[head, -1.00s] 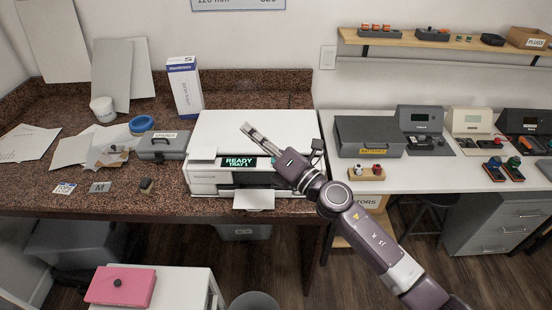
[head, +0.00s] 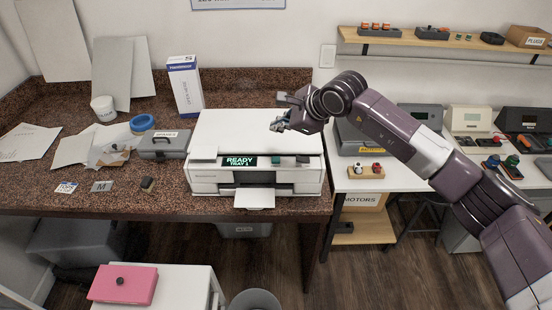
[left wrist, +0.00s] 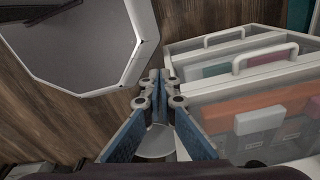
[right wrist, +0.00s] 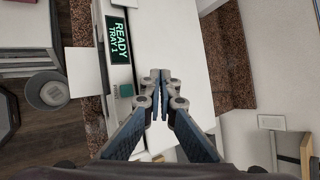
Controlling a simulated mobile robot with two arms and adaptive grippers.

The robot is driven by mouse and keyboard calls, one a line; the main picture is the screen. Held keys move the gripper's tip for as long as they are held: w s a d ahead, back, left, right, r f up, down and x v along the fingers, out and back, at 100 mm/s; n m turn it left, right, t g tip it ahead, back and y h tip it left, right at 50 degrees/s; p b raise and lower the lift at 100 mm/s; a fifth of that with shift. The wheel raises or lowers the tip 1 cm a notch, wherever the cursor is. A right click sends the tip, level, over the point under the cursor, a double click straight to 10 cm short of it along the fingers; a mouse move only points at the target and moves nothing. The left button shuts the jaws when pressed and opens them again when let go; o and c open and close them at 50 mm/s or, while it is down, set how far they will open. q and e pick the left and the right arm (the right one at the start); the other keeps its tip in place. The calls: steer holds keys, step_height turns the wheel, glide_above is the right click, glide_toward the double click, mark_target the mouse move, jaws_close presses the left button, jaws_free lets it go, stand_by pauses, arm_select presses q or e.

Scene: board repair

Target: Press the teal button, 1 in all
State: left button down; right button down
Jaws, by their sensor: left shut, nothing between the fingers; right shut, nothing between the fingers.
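A white printer (head: 225,130) stands on the speckled counter. Its front panel has a lit display (head: 239,161) reading "READY TRAY 1". In the right wrist view the teal button (right wrist: 127,90) shows left of the fingers. My right gripper (head: 277,125) is shut and empty above the right part of the printer's top, behind the panel and apart from the button. My left gripper (left wrist: 160,75) is shut and empty, outside the head view.
A grey case (head: 165,144) and blue tape roll (head: 142,123) lie left of the printer. A tall box (head: 186,88) stands behind. Red and white knobs on a wooden block (head: 367,172) sit on the right bench. Clear containers (left wrist: 260,110) are beside my left gripper.

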steer(key=shift+a+f, duration=0.1)
steer(key=shift+f, duration=0.05)
steer(key=b, duration=0.1)
glide_above(277, 160)
step_height(277, 160, down, 6)
steer(key=shift+s+r, duration=0.15)
step_height(277, 160, down, 2)
steer(key=shift+f+b, duration=0.15)
steer(key=shift+b, duration=1.05)
steer(key=shift+f, duration=0.3)
steer(key=shift+b, duration=0.3)
steer(key=shift+f+b, duration=0.4)
steer(key=shift+b, duration=0.2)
